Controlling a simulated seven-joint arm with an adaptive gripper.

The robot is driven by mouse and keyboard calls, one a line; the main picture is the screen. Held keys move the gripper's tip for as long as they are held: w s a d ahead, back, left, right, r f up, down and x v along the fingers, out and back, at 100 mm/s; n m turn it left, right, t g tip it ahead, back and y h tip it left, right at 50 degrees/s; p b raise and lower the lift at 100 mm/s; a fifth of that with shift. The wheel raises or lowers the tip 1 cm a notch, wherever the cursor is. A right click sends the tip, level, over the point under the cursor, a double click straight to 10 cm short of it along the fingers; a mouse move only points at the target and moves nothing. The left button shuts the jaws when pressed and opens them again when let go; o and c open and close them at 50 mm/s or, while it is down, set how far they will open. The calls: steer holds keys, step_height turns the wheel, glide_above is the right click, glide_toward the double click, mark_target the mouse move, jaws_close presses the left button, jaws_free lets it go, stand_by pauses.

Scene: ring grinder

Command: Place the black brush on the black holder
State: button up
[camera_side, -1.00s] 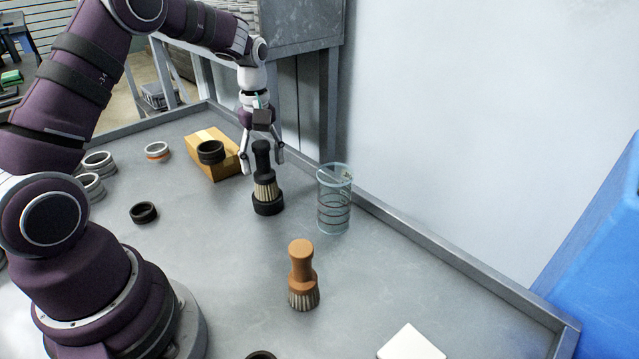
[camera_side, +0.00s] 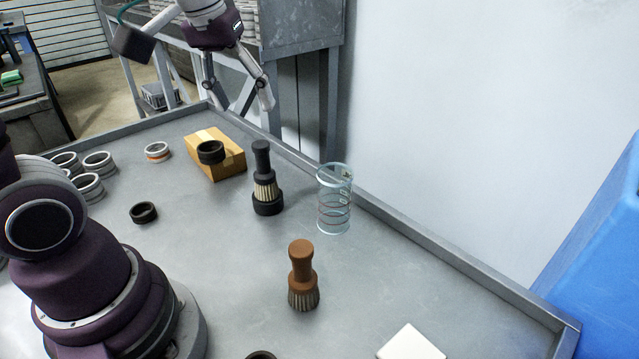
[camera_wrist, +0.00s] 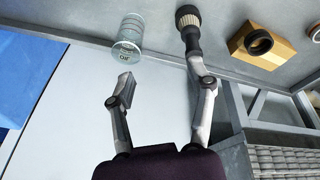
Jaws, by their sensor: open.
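The black brush (camera_side: 262,160) stands upright, handle up, with its pale bristles inside a black ring-shaped holder (camera_side: 268,206) on the grey table. It also shows in the wrist view (camera_wrist: 192,38), near the top. My gripper (camera_side: 240,105) is open and empty, raised above the table's back edge and apart from the brush. In the wrist view its two fingers (camera_wrist: 165,85) are spread wide with nothing between them.
A clear cylinder (camera_side: 334,200) stands right of the brush. A brown brush (camera_side: 302,272) stands nearer. A cardboard box (camera_side: 228,160) carries a black ring (camera_side: 210,152). Several grey rings lie at left. A white block (camera_side: 411,344) lies at front right. A raised rim edges the table.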

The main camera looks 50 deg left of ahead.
steer(key=s+d+f+m+t, duration=0.2)
steer(key=s+d+f+m, duration=0.1)
steer(key=s+m, duration=0.3)
steer(key=shift+d+f+h, duration=0.2)
steer(key=shift+d+h, duration=0.2)
steer(key=shift+d, duration=0.05)
